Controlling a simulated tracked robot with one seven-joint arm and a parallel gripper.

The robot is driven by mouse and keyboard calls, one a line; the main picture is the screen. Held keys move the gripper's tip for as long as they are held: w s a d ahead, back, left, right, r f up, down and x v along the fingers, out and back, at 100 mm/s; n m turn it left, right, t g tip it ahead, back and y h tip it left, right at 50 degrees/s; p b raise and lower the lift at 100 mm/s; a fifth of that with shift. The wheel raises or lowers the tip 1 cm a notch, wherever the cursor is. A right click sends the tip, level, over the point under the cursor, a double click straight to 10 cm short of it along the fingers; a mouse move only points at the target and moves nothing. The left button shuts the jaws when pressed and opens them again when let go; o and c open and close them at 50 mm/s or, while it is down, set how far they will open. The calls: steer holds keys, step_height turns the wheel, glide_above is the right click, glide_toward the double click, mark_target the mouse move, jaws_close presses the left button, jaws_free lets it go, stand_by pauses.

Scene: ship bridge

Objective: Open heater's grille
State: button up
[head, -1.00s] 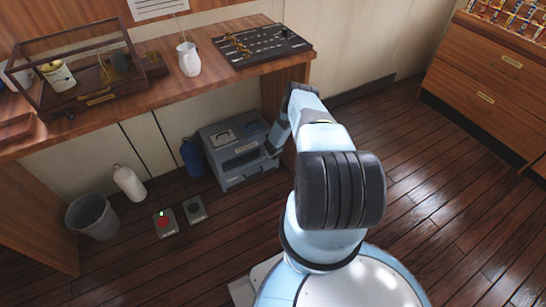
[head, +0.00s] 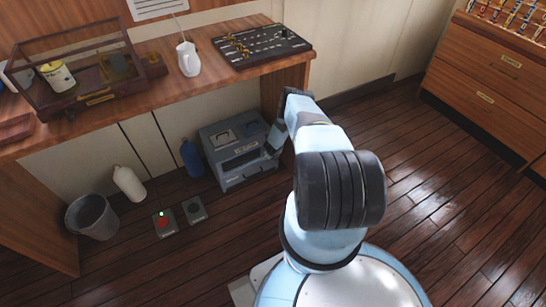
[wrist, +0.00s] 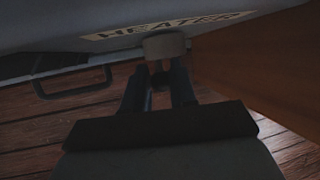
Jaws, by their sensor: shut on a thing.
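The heater (head: 226,172) is a grey-blue box on the floor under the desk, with a dark opening in its front. In the wrist view its grey face (wrist: 50,25) fills the top and carries a HEATER label (wrist: 175,25). My gripper (wrist: 158,72) is at that face, its two fingers shut on a round grey knob (wrist: 165,44) just below the label. A dark bar handle (wrist: 75,88) stands out from the heater to the left of the fingers. In the head view my gripper (head: 268,150) is at the heater's right side, and its fingertips are too small to make out.
A blue bottle (head: 191,158) stands left of the heater. A white bottle (head: 129,183), a bin (head: 92,216) and two small floor boxes with buttons (head: 164,222) are further left. The desk (head: 215,85) overhangs the heater, with a wooden side panel (wrist: 255,60) close by. Floor is clear to the right.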

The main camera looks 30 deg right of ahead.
steer(key=shift+c, duration=0.7)
steer(key=shift+d, duration=0.1)
jaws_close()
steer(key=shift+d+n+h, duration=0.1)
steer(key=shift+n+h, duration=0.2)
steer(key=shift+h, duration=0.6)
steer(key=h, duration=0.1)
steer(key=d+h, duration=0.1)
steer(key=h, duration=0.1)
steer(key=shift+r+n+t, duration=0.1)
steer(key=shift+n+t, duration=0.2)
steer(key=shift+t, duration=0.1)
steer(key=shift+d+r+h, duration=0.1)
steer(key=shift+d+h, duration=0.15)
steer(key=shift+h, duration=0.45)
